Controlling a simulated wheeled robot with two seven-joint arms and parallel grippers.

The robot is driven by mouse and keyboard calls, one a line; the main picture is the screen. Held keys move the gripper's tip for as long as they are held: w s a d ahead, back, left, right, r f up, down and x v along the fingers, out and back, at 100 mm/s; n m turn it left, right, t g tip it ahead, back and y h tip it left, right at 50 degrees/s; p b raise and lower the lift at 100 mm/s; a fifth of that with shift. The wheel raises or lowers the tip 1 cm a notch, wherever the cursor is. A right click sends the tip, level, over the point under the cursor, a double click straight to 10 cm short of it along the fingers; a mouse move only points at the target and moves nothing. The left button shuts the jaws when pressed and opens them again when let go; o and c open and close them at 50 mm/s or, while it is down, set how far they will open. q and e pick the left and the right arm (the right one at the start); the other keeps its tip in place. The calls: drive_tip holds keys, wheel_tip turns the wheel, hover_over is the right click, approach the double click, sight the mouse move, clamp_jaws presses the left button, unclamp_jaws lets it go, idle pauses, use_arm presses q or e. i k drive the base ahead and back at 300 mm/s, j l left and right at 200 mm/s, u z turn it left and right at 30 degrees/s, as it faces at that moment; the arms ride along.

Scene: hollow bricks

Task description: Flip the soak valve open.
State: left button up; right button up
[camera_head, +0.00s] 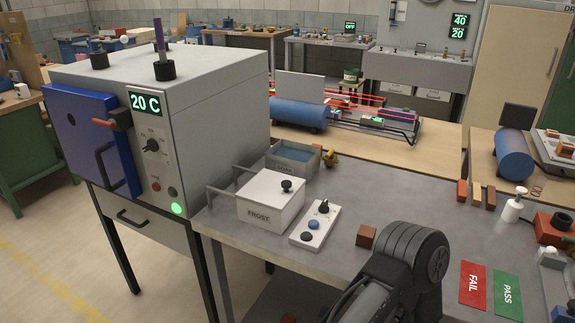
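The soak tank (312,155) is a small grey open box with blue liquid inside and a label on its front. It sits at the left back of the grey bench. A dark grey link of one of my arms (405,270) rises from the bottom edge, well in front of the valve. No fingertips of either gripper show.
The white FROST box (268,204) with a black knob stands in front of the tank. A white button panel (315,226) and a brown block (366,236) are to its right. The grey oven (220,100) stands at left.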

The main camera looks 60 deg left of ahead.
sight(329, 153)
drive_tip(key=u, duration=0.45)
drive_tip(key=i+j+u, duration=0.1)
drive_tip(key=u, duration=0.35)
drive_tip(key=i+u, duration=0.1)
drive_tip(key=u, duration=0.3)
drive_tip(key=i+u, duration=0.1)
drive_tip(key=u, duration=0.8)
drive_tip(key=i+l, duration=0.05)
